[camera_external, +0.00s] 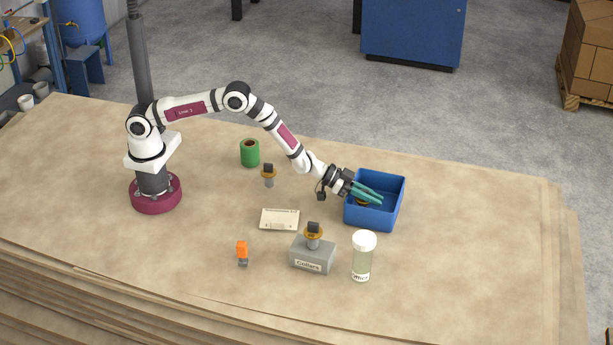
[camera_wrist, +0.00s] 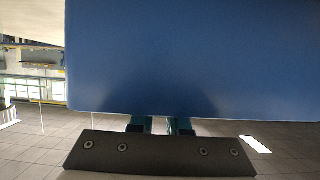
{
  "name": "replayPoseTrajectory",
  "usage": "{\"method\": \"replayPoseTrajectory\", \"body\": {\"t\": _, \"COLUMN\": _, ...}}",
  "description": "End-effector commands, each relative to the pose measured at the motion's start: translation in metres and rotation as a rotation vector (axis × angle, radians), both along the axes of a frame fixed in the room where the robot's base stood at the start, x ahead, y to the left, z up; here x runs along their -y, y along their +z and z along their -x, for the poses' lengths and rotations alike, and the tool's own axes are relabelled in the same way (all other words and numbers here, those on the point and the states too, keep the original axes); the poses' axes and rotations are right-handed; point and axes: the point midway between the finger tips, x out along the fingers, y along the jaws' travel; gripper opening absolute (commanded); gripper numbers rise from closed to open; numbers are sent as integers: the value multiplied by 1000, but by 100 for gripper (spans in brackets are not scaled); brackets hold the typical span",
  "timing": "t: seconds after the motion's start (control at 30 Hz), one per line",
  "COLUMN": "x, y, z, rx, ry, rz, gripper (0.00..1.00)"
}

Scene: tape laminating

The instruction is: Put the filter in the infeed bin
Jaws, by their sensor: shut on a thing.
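The open blue bin (camera_external: 398,210) stands at the right of the group on the table. I take it as the infeed bin. My gripper (camera_external: 369,194) reaches over its left wall, with its teal fingers inside the bin's outline. A small yellow-brown piece (camera_external: 362,203) shows at the fingers and is mostly hidden; I take it as the filter. My gripper is shut on it; whether it touches the bin floor I cannot tell. In the wrist view a plain blue surface (camera_wrist: 190,60) fills most of the picture and hides the fingertips.
A clear white-lidded jar (camera_external: 362,258) stands just in front of the bin. A grey block labelled Collars (camera_external: 312,257) bears a collared part (camera_external: 313,236). A similar part (camera_external: 268,176), a green roll (camera_external: 250,153), a pale plate (camera_external: 279,220) and an orange-topped piece (camera_external: 242,253) are further left.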

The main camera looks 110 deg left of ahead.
Motion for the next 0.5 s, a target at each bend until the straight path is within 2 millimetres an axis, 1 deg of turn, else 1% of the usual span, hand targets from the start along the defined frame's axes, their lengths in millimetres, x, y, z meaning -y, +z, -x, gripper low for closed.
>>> {"method": "replayPoseTrajectory", "body": {"t": 0.2, "x": 0, "y": -2, "z": 0, "rx": 0, "ry": 0, "rz": 0, "gripper": 0}}
{"method": "replayPoseTrajectory", "body": {"t": 0.23, "x": 0, "y": -2, "z": 0, "rx": 0, "ry": 0, "rz": 0, "gripper": 16}}
{"method": "replayPoseTrajectory", "body": {"t": 0.37, "x": 0, "y": -2, "z": 0, "rx": 0, "ry": 0, "rz": 0, "gripper": 40}}
{"method": "replayPoseTrajectory", "body": {"t": 0.4, "x": 0, "y": -2, "z": 0, "rx": 0, "ry": 0, "rz": 0, "gripper": 44}}
{"method": "replayPoseTrajectory", "body": {"t": 0.5, "x": 0, "y": -2, "z": 0, "rx": 0, "ry": 0, "rz": 0, "gripper": 44}}
